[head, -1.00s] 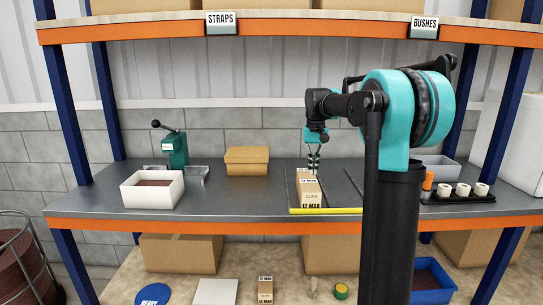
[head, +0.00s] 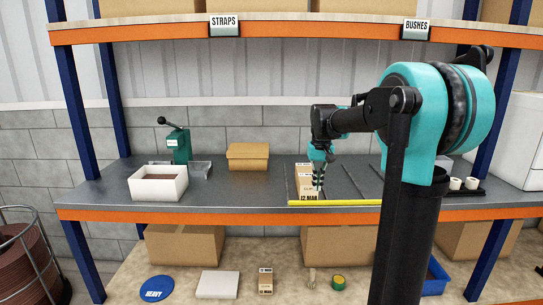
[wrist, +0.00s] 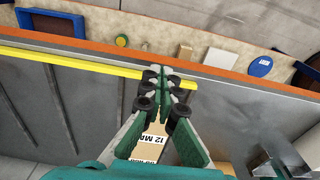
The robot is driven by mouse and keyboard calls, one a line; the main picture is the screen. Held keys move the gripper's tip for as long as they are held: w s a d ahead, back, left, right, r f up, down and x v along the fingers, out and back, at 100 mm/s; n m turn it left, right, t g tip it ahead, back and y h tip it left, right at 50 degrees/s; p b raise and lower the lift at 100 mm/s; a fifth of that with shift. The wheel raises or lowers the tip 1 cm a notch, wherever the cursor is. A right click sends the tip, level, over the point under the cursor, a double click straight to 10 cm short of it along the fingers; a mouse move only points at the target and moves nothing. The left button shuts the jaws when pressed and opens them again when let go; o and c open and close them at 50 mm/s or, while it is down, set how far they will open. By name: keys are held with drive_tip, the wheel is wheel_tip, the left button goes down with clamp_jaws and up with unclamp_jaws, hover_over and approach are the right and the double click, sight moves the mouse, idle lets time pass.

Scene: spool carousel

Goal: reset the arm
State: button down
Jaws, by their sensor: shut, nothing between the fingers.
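My gripper (head: 318,189) is shut and empty, pointing down at the front of the middle shelf. In the head view it is in front of the right part of a row of cartons (head: 304,182) marked "12 MAR". The row lies in a lane behind a yellow strip (head: 335,203). In the wrist view my gripper (wrist: 165,88) covers part of the cartons (wrist: 153,140), and its fingertips appear over the yellow strip (wrist: 60,61). I cannot tell whether the fingers touch a carton.
On the shelf are a white open box (head: 158,183), a green press (head: 178,146), a brown box (head: 248,156) and white rolls (head: 463,184). Below are a blue disc (head: 157,288), a white block (head: 217,284) and a blue bin (head: 436,277).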

drive_tip(key=s+d+f+t, duration=0.1)
drive_tip(key=s+f, duration=0.9)
drive_tip(key=s, duration=0.3)
drive_tip(key=s+d+f+t, duration=0.1)
drive_tip(key=s+f+t, duration=0.1)
drive_tip(key=s+f, duration=0.8)
drive_tip(key=s, duration=0.3)
drive_tip(key=shift+s+d, duration=0.4)
